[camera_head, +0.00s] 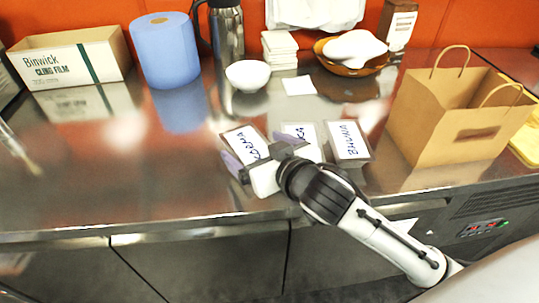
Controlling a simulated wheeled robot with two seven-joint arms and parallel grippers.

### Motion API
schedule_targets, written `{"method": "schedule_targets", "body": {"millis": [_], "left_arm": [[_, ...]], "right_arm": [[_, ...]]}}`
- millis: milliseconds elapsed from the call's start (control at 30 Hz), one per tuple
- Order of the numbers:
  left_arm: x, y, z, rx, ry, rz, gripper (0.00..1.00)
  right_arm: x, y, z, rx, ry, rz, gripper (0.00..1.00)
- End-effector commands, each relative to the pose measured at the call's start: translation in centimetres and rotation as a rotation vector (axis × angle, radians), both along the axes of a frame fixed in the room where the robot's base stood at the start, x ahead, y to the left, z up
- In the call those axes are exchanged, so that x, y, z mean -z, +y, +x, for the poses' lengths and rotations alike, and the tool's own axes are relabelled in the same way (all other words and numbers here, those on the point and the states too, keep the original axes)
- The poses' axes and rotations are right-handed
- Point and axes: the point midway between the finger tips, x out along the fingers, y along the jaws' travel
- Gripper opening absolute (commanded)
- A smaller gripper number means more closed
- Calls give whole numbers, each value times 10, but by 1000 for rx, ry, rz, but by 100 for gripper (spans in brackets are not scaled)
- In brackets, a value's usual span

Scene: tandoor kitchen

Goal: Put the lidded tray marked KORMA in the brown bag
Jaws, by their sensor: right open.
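Three lidded trays with white, hand-lettered lids stand in a row on the steel counter. The left tray's label (244,138) appears to read KORMA. The middle tray (308,131) is partly hidden, with only the end of its word showing. The right tray (348,139) appears to read BHUNA. My right gripper (265,149) is open over the left tray, its purple fingers spread to either side and its body covering the near part. I cannot tell whether the fingers touch it. The brown bag (430,130) stands upright at the right, handles up. My left gripper is not in view.
A white bowl (248,75), a napkin stack (280,48) and a flat white square (299,85) lie behind the trays. A blue paper roll (164,50), a steel flask (226,30) and a cling film box (70,58) stand at the left. The left front counter is clear.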

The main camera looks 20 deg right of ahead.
Motion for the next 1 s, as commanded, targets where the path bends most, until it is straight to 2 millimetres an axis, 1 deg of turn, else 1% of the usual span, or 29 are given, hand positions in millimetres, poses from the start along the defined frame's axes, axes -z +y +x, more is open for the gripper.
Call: {"method": "schedule_targets", "body": {"millis": [33,200,300,400,567,1000], "left_arm": [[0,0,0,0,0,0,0],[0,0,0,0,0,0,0],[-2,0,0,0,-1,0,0],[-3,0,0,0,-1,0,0],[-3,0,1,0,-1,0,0],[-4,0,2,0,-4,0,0]], "right_arm": [[-4,-1,-12,-1,0,2,90],[-18,-5,-45,-1,0,2,90],[-25,-7,-60,0,1,0,90],[-29,-8,-70,0,1,1,90],[-32,-9,-76,1,0,1,90],[-32,-9,-76,1,0,0,90]]}}
